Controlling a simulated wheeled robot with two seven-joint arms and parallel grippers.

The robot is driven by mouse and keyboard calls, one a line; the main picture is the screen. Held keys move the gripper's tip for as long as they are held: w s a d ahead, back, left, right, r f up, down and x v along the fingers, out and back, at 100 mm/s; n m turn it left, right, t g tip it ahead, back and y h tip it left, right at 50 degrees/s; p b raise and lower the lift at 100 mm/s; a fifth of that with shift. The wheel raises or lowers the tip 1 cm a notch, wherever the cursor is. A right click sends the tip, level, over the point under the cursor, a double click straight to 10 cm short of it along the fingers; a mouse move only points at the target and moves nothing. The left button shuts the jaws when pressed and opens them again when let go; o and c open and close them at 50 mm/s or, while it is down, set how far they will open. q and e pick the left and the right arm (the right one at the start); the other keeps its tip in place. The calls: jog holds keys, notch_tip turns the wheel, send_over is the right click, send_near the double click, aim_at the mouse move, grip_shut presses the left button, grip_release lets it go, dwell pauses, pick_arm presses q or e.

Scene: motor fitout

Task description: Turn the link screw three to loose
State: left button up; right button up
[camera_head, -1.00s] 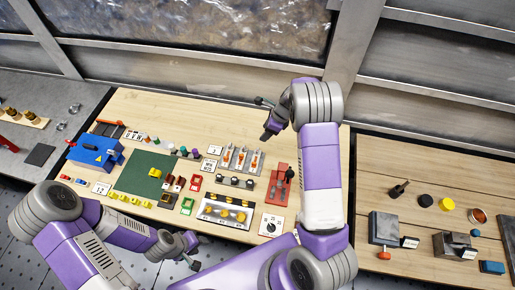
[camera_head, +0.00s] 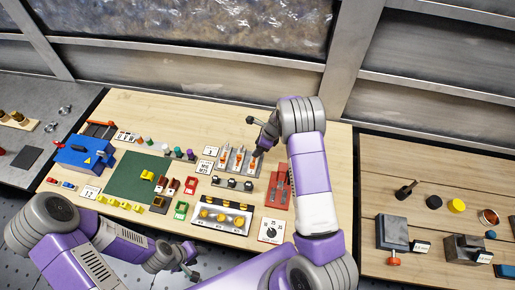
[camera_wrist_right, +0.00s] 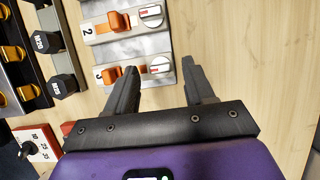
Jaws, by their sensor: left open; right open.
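The link unit shows in the right wrist view as grey plates (camera_wrist_right: 128,47) with orange links and white round screws. Plate three carries an orange link (camera_wrist_right: 111,75) and link screw three (camera_wrist_right: 159,66), a white knob with a reddish mark. Plate two carries a similar screw (camera_wrist_right: 151,15). My right gripper (camera_wrist_right: 160,82) is open and empty, its fingertips reaching towards the screw three end of the plate. In the head view, my right gripper (camera_head: 258,151) hangs at the right end of the link unit (camera_head: 238,160). My left gripper (camera_head: 188,265) is open at the front edge, away from it.
Black hexagonal caps (camera_wrist_right: 62,85) stand left of the plates in the wrist view. In the head view a red plate (camera_head: 279,191), a white dial panel (camera_head: 270,231) and a block with yellow parts (camera_head: 222,215) are close by. Bare wood lies right of the link unit.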

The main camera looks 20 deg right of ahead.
jog(key=shift+w+a+f, duration=0.2)
jog(key=shift+f, duration=0.35)
grip_shut()
